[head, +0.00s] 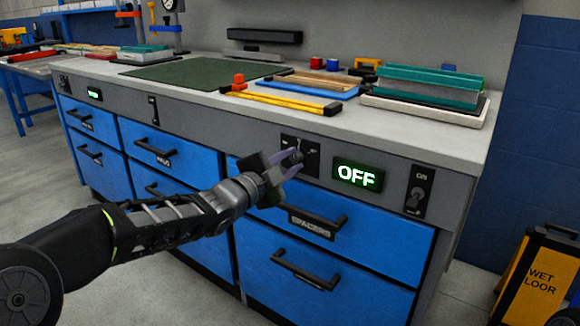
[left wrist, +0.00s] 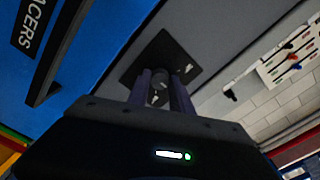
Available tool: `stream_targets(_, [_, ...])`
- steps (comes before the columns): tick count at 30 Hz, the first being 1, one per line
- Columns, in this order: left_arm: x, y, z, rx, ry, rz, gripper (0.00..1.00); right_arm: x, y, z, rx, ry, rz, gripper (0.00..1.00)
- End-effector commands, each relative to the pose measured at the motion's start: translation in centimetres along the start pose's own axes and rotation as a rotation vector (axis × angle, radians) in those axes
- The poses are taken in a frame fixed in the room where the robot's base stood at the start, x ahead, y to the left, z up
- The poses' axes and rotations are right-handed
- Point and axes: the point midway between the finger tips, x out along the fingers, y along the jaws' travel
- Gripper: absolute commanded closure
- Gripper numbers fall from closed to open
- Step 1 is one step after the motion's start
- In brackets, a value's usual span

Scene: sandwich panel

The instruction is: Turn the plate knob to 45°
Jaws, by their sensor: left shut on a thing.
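The plate knob (head: 292,155) is a small dark knob on a black square plate (head: 313,160) in the grey front panel of the workbench. My left gripper (head: 289,163) reaches it from the left and is shut on the knob. In the left wrist view the black plate (left wrist: 178,57) is seen at a slant, and the grey knob (left wrist: 160,84) sits between the two fingers (left wrist: 160,92). The fingers hide part of the knob, so its exact angle cannot be read. My right gripper is not in view.
A green-lit display (head: 357,174) reading OFF and a toggle switch (head: 415,193) are right of the plate. Blue drawers with black handles (head: 308,222) lie below. Trays and tools stand on the worktop (head: 420,140). A yellow floor sign (head: 540,275) stands at right.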

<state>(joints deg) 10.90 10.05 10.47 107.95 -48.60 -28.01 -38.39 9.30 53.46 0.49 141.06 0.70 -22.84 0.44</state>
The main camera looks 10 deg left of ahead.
Motion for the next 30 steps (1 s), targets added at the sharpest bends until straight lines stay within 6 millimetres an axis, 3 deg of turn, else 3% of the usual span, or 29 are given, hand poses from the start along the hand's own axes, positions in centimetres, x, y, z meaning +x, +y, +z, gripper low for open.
stream_targets(10, [0.0,0.06,0.05,0.001,-0.001,0.001,1.0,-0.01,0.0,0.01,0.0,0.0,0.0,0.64])
stream_targets(11, [0.0,0.05,0.05,0.001,-0.001,0.001,0.71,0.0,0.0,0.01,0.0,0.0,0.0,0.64])
stream_targets(18, [0.0,0.04,0.03,0.0,-0.001,0.001,0.52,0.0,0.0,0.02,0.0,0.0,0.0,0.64])
stream_targets(30, [-0.9,-0.11,0.01,0.001,-0.001,0.0,0.52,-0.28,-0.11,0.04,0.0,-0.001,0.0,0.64])
